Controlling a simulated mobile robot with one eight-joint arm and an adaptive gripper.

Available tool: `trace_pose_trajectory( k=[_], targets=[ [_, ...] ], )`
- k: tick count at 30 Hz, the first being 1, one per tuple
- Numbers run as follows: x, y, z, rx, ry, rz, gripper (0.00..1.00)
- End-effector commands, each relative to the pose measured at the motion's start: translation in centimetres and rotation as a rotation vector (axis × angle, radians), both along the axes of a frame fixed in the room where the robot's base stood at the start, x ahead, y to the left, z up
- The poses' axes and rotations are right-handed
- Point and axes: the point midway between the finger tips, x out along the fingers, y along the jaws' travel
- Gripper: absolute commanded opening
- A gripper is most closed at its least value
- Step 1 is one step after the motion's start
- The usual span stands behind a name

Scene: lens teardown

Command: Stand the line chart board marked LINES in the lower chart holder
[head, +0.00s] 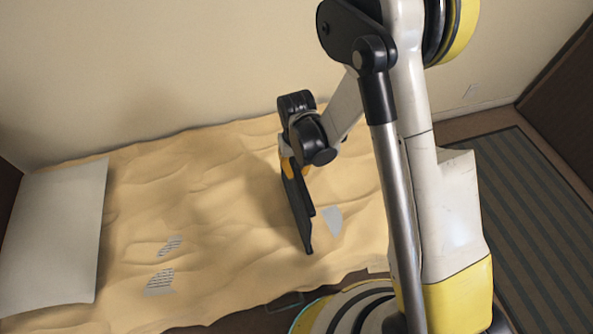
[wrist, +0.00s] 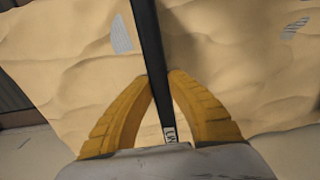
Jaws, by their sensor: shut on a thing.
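My gripper (head: 288,164) has its yellow fingers shut on a thin dark board, which I take to be the line chart board (head: 299,212). The board hangs edge-on above the tan cloth in the head view. In the wrist view my gripper (wrist: 160,80) pinches the board (wrist: 148,35) between both fingertips, and it runs up out of the frame. A small white label with dark letters, partly cut off, shows on it near the palm. I cannot make out the lower chart holder in either view.
A rumpled tan cloth (head: 215,190) covers a wide surface against the wall. A large pale panel (head: 55,235) lies at its left end. Grey patches (head: 160,281) and (head: 333,220) show on the cloth. A dark striped mat (head: 535,210) lies at right.

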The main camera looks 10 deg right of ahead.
Motion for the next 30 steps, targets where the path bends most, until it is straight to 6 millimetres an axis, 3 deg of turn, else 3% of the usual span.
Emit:
trace_pose_trajectory(
  k=[5, 6, 7, 19, 30],
  targets=[
    [0.0, 0.0, -0.4, 0.0, 0.0, 0.0, 0.0],
    [0.0, 0.0, -0.3, 0.0, 0.0, 0.0, 0.31],
    [0.0, 0.0, -0.3, 0.0, 0.0, 0.0, 0.36],
    [0.0, 0.0, 0.5, 0.0, 0.0, 0.0, 0.36],
    [0.0, 0.0, 8.6, 0.0, 0.0, 0.0, 0.36]
  ],
)
